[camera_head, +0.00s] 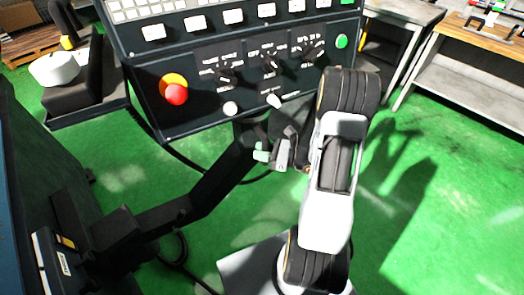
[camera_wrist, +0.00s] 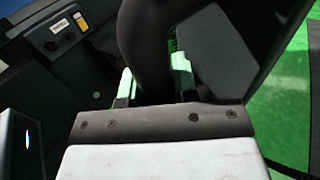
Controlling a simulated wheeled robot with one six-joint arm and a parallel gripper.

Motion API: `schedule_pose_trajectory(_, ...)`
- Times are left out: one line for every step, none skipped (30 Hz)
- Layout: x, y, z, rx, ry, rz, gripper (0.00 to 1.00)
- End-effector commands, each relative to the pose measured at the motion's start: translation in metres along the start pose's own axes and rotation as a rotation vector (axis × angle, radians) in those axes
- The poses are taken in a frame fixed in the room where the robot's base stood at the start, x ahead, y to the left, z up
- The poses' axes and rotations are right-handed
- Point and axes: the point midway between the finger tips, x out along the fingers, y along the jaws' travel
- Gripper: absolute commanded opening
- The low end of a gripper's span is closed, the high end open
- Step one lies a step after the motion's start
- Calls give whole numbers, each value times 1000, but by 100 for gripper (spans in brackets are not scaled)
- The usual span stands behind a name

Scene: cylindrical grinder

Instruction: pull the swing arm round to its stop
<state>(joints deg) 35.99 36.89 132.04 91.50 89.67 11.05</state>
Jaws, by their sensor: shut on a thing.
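The swing arm (camera_head: 205,190) is a dark jointed arm that runs from the machine at lower left up to the control panel (camera_head: 255,75). My gripper (camera_head: 271,154) is at the upper end of the swing arm, just below the panel. In the wrist view, my gripper's pale green-tipped fingers (camera_wrist: 153,84) stand on either side of a thick dark round bar of the swing arm (camera_wrist: 146,40). The gripper is shut on this bar. The exact contact of the fingertips is partly hidden by the bar and shadow.
The panel carries a red emergency button (camera_head: 176,94), a green button (camera_head: 341,41) and several knobs. A black seat-like object with a white part (camera_head: 56,69) is at upper left. Green floor is open at right.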

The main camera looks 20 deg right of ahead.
Motion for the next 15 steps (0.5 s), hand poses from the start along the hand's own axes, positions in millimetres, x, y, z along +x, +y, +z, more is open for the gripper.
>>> schedule_pose_trajectory(0, 2, 1, 4, -4, 7, 0)
schedule_pose_trajectory(0, 2, 1, 3, -4, 6, 0)
schedule_pose_trajectory(0, 2, 1, 3, -4, 6, 0)
schedule_pose_trajectory(0, 2, 1, 3, -4, 5, 0)
schedule_pose_trajectory(0, 2, 1, 3, -4, 5, 0)
schedule_pose_trajectory(0, 2, 1, 3, -4, 5, 0)
schedule_pose_trajectory(0, 2, 1, 3, -4, 4, 0)
schedule_pose_trajectory(0, 2, 1, 3, -4, 4, 30)
schedule_pose_trajectory(-1, 1, 1, 3, -4, 3, 34)
schedule_pose_trajectory(-1, 1, 1, 3, -3, 3, 37)
schedule_pose_trajectory(-1, 1, 1, 3, -3, 2, 40)
schedule_pose_trajectory(-1, 1, 1, 2, -3, 1, 44)
schedule_pose_trajectory(-1, 1, 1, 2, -2, 1, 46)
schedule_pose_trajectory(-1, 0, 1, 2, -2, 0, 49)
schedule_pose_trajectory(-1, 0, 0, 1, -2, 0, 53)
